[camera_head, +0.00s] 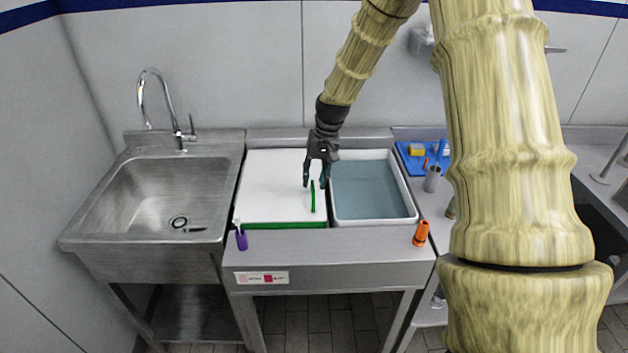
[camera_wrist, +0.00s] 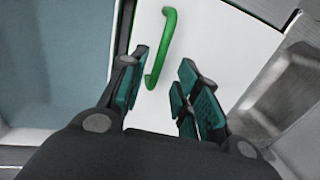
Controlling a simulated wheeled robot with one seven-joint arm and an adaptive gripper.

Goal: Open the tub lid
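The tub lid (camera_head: 272,188) is a flat white panel with a green front edge, covering the left part of the tub unit. Its green handle (camera_head: 313,197) stands near the lid's right side; the handle also shows in the wrist view (camera_wrist: 162,48). My gripper (camera_head: 316,182) is over the right part of the lid, at the handle. In the wrist view my gripper (camera_wrist: 158,95) has its fingers apart, with the near end of the handle between them, closer to the left finger. I cannot tell whether that finger touches it. What is under the lid is hidden.
An open basin of bluish water (camera_head: 370,190) lies right of the lid. A purple bottle (camera_head: 241,238) and an orange object (camera_head: 421,233) stand at the front corners. A steel sink (camera_head: 160,195) is at left. A blue tray (camera_head: 412,160) and grey cup (camera_head: 432,179) are at right.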

